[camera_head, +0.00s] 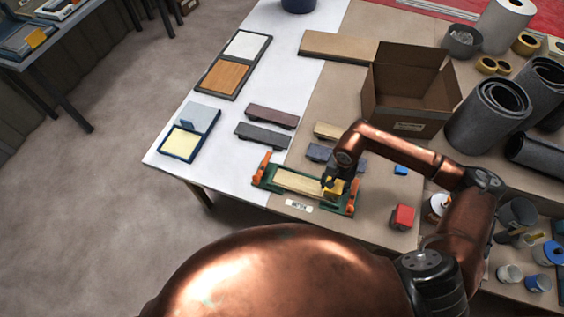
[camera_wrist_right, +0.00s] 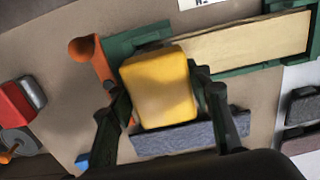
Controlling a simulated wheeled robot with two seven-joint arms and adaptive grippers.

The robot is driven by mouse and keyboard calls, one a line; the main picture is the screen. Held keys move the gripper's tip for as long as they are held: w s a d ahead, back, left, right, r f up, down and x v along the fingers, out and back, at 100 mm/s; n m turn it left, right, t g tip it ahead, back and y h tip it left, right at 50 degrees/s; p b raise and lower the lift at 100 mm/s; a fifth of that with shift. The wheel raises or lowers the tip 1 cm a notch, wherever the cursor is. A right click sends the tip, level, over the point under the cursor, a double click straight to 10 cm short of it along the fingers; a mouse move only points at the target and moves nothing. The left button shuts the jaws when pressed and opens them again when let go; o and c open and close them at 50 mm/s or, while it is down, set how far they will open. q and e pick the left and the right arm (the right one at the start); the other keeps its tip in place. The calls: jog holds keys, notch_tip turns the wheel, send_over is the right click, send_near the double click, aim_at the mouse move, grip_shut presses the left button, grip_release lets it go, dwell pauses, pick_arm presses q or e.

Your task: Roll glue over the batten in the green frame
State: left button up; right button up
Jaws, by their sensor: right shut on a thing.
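The green frame (camera_head: 268,180) lies near the front edge of the table, with orange clamps at both ends. A pale wooden batten (camera_head: 298,182) lies in it; it also shows in the right wrist view (camera_wrist_right: 250,45). My right gripper (camera_head: 331,185) is over the frame's right end, shut on a yellow rounded block (camera_wrist_right: 160,88). In the right wrist view the block sits between the two dark fingers and overlaps the batten's near end. I cannot tell whether it touches the batten. No glue is distinguishable on the batten. My left gripper is not in view.
A blue tray with a pale yellow pad (camera_head: 182,143) stands at the table's left. Dark blocks (camera_head: 263,136) lie behind the frame. A red block (camera_head: 403,217) and a cardboard box (camera_head: 408,100) are to the right. White table surface left of the frame is clear.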

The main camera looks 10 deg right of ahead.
jog(key=shift+w+a+r, duration=0.1)
jog(key=shift+w+r, duration=0.05)
jog(key=shift+r, duration=0.05)
jog(key=shift+r+p, duration=0.25)
jog(key=shift+p, duration=0.05)
jog(key=shift+r+p, duration=0.35)
jog(key=shift+r, duration=0.6)
jog(key=shift+r+p, duration=0.65)
jog(key=shift+r, duration=1.05)
jog(key=w+a+b, duration=0.4)
jog(key=w+a, duration=0.1)
jog(key=a, duration=0.4)
jog(key=w+a+b, duration=0.5)
jog(key=a, duration=0.3)
jog(key=shift+w+a, duration=0.15)
jog(key=shift+a, duration=0.2)
